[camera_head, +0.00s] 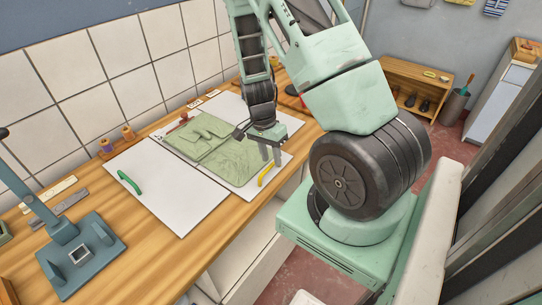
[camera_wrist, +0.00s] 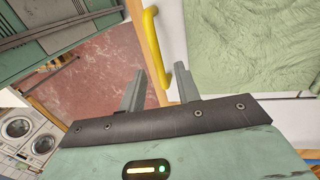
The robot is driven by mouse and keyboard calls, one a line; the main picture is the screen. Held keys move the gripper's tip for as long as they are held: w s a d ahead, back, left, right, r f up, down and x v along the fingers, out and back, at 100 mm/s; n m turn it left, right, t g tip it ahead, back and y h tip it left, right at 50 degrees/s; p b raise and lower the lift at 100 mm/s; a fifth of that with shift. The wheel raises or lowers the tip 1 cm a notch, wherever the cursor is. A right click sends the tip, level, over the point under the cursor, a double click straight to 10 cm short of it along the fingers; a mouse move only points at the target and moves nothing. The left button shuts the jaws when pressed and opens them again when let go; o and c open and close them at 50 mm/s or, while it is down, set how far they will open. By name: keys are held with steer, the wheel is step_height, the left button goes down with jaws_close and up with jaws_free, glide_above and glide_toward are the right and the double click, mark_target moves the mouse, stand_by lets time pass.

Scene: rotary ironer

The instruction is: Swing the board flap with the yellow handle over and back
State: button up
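The yellow handle (camera_head: 266,175) is a bar on the front edge of the pale board flap (camera_head: 283,160) at the right of the folding board. Part of this flap lies under a flat green garment (camera_head: 208,150). My gripper (camera_head: 271,158) points down just above the flap, close to the handle. In the wrist view the yellow handle (camera_wrist: 153,38) runs down toward the space between the fingertips (camera_wrist: 160,75). The fingers are apart and nothing is gripped. I cannot tell whether they touch the handle.
A white panel with a green handle (camera_head: 129,183) lies flat to the left. A blue-grey press stand (camera_head: 80,255) is at the near left. Spools (camera_head: 128,132) stand by the tiled wall. A wooden shelf (camera_head: 405,80) is beyond the counter. The red floor (camera_wrist: 95,70) is open.

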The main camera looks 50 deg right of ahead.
steer(key=shift+f, duration=0.4)
